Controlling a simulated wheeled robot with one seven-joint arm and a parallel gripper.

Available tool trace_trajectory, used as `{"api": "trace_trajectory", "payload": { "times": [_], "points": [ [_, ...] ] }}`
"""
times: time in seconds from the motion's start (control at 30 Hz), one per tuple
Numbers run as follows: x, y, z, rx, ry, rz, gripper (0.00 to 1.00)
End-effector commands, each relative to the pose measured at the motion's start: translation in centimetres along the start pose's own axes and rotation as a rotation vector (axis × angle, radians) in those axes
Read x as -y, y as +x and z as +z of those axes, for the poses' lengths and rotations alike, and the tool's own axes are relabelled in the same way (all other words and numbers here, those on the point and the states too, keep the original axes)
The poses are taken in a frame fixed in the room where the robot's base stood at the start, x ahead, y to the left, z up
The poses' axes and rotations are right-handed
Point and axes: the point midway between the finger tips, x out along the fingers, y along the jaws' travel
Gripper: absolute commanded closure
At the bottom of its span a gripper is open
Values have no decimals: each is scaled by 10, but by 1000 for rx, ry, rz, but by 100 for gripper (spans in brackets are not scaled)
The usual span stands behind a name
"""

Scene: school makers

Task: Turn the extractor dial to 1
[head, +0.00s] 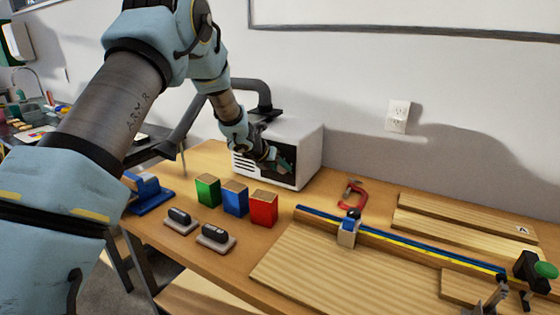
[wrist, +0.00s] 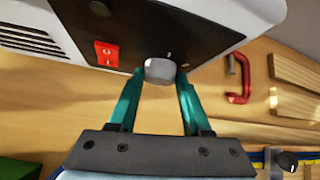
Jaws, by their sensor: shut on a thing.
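The extractor is a white box (head: 308,146) with a dark front panel and side vents, at the back of the bench in the head view. Its dark panel (wrist: 130,25) fills the top of the wrist view. The dial is a grey round knob (wrist: 160,70) on that panel. My gripper (wrist: 160,74) has its two teal fingers on either side of the dial and is shut on it. In the head view my gripper (head: 282,164) is at the extractor's front and hides the dial. I cannot read the dial's setting.
A red rocker switch (wrist: 107,53) sits left of the dial.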

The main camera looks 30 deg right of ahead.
Motion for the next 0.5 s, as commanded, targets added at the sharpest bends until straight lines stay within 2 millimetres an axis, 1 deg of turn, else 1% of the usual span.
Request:
{"api": "trace_trajectory", "payload": {
  "times": [0.03,0.07,0.5],
  "points": [
    [-2,-6,5,-4,-30,-24,100],
    [-2,-6,4,-6,-48,-42,100],
    [-10,3,-2,-28,-340,-335,100]
  ]
}}
